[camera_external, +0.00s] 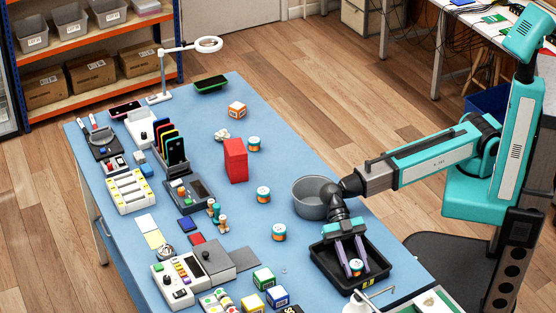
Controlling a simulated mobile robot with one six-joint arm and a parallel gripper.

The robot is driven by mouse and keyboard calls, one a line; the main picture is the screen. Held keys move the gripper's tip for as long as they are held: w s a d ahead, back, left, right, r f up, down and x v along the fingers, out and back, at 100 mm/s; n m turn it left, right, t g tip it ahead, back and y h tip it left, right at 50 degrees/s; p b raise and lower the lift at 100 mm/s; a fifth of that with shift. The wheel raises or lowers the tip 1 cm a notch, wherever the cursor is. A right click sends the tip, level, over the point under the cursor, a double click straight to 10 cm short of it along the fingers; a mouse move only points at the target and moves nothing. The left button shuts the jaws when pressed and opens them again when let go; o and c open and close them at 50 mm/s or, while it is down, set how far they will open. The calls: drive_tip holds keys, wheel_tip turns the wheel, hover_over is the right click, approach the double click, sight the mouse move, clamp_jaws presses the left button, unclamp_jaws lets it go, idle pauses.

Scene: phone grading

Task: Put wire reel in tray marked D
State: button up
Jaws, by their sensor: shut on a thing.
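My gripper (356,268) is at the black tray (320,257) near the table's right edge, its purple fingers pointing down. It is shut on a small wire reel (355,267), teal with a white and orange band, inside the tray's outline. I cannot tell whether the reel touches the tray floor. Three similar reels stand on the blue table: one close to the tray (279,232), one near the middle (263,194) and one farther back (253,144). No letter D is readable on the tray.
A grey round bin (309,198) stands just behind the tray, by my arm. A red block (235,160) stands mid-table. Several small boxes (264,279) sit at the front. A white lamp-like stand (366,298) is close in front of the tray. The table's middle has free room.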

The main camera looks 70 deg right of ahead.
sight(354, 260)
drive_tip(key=o, duration=1.1)
drive_tip(key=shift+r, duration=0.15)
drive_tip(key=v, duration=0.3)
drive_tip(key=shift+d, duration=0.1)
wheel_tip(354, 260, up, 5)
drive_tip(key=shift+f, duration=0.1)
drive_tip(key=shift+r+b, duration=0.35)
drive_tip(key=shift+r, duration=0.75)
drive_tip(key=shift+r+p, duration=0.1)
drive_tip(key=shift+p, duration=0.25)
